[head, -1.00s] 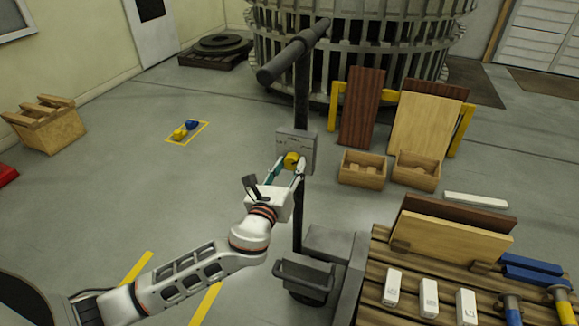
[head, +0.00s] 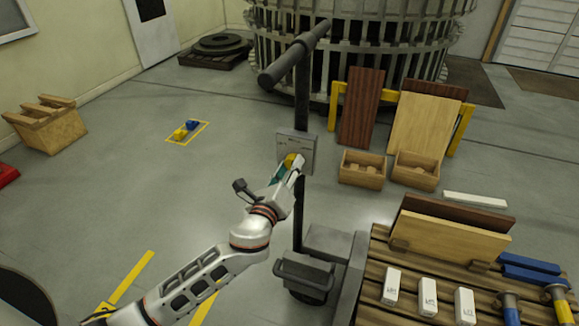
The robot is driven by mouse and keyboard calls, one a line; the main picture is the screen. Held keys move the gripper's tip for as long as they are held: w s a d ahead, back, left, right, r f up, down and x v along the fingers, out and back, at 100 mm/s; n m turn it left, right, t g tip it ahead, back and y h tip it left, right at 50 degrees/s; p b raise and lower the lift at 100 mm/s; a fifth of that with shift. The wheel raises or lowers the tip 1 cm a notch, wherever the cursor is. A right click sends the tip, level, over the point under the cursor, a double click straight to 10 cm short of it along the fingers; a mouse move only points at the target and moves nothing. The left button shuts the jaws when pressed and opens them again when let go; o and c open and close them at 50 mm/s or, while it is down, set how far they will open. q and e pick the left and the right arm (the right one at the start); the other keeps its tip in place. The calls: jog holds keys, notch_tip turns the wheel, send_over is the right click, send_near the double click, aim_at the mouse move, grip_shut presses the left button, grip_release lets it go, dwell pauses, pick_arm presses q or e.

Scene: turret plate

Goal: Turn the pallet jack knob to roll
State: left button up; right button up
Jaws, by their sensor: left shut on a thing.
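The pallet jack (head: 302,87) stands upright in the middle of the head view, with a dark T-shaped handle on a black mast. A grey plate (head: 297,146) with small, unreadable markings is fixed to the mast. The yellow knob (head: 290,159) sits at the front of this plate, partly hidden by the fingers. My left gripper (head: 289,166) is shut on the yellow knob, with its wrist tilted. Which way the knob points cannot be read. My right gripper is not in view.
A loaded pallet (head: 375,270) with boards and white blocks stands at the lower right. Two wooden boxes (head: 362,170) sit behind it. A yellow floor square (head: 187,133) holds small yellow and blue items. The floor to the left is mostly clear.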

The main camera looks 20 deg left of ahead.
pick_arm(q)
jog(key=n, duration=0.4)
jog(key=shift+n, duration=0.3)
dwell(0.3)
jog(key=o, duration=1.1)
jog(key=shift+s, duration=0.1)
jog(key=s, duration=1.1)
jog(key=shift+s+a, duration=0.15)
jog(key=shift+s, duration=0.25)
